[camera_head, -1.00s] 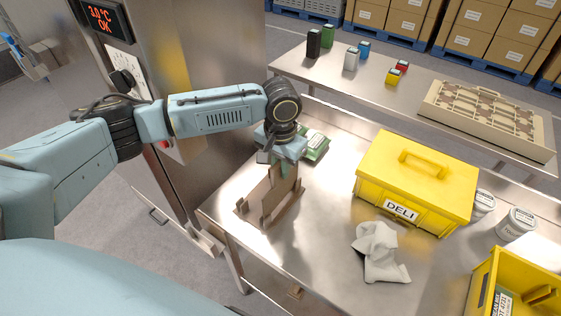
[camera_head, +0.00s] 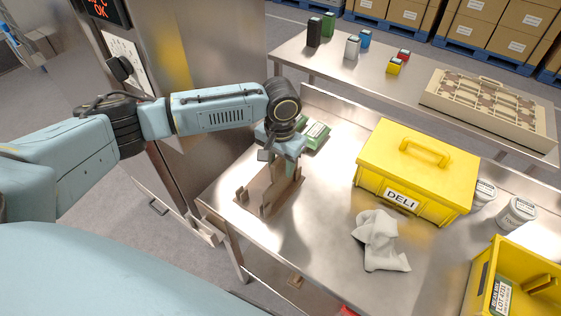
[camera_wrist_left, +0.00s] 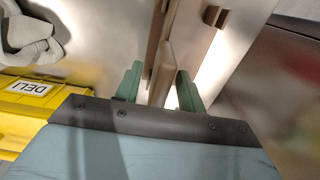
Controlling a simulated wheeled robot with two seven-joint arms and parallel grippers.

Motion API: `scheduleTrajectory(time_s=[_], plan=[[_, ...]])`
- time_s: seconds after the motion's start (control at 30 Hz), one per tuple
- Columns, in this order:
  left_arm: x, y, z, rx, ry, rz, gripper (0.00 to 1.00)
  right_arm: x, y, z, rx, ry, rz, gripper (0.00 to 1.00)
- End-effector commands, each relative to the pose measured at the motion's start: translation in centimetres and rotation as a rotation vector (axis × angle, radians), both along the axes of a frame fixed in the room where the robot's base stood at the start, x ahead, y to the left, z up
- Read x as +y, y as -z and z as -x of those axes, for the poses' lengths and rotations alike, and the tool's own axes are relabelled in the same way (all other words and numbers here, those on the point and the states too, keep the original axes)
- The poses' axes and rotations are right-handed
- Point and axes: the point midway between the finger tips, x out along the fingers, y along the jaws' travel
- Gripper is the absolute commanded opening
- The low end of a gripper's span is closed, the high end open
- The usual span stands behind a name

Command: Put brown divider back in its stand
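The brown stand (camera_head: 242,206) sits on the steel table, with low posts rising from its base. The brown divider (camera_head: 282,190) is upright at the stand, under my left gripper (camera_head: 284,160); its lower edge is hard to tell from the stand. In the left wrist view, the divider (camera_wrist_left: 163,73) is between the two green fingers of the left gripper (camera_wrist_left: 158,85). A gap shows on each side of it, so the fingers are open around it. A stand post (camera_wrist_left: 216,16) shows to the right there. My right gripper is not in view.
A yellow DELI box (camera_head: 416,175), a crumpled grey cloth (camera_head: 380,240) and white tubs (camera_head: 517,213) are to the right. A green packet (camera_head: 316,134) lies behind the gripper. An open yellow bin (camera_head: 515,280) is at bottom right. Bare table separates stand and cloth.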

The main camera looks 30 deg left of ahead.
Motion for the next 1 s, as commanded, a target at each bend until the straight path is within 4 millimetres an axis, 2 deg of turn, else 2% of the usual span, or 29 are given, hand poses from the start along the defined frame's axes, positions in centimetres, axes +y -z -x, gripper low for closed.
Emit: scheduleTrajectory(time_s=[0.17, 0.27, 0.7, 0.83, 1.0], plan=[[0.0, -0.6, -0.1, -0.001, -0.001, 0.000, 0.39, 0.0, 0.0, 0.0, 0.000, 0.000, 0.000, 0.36], [0.0, -2.0, -0.1, -0.004, 0.000, 0.002, 0.39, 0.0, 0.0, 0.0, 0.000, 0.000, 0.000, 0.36], [0.0, -11.2, 0.0, -0.003, 0.001, 0.001, 0.39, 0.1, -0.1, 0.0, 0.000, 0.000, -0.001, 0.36], [0.0, -12.7, 0.0, -0.003, 0.000, 0.000, 0.39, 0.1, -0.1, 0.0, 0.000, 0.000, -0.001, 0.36], [0.0, -13.4, 0.0, 0.000, 0.000, 0.000, 0.39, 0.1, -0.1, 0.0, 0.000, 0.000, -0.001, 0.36]])
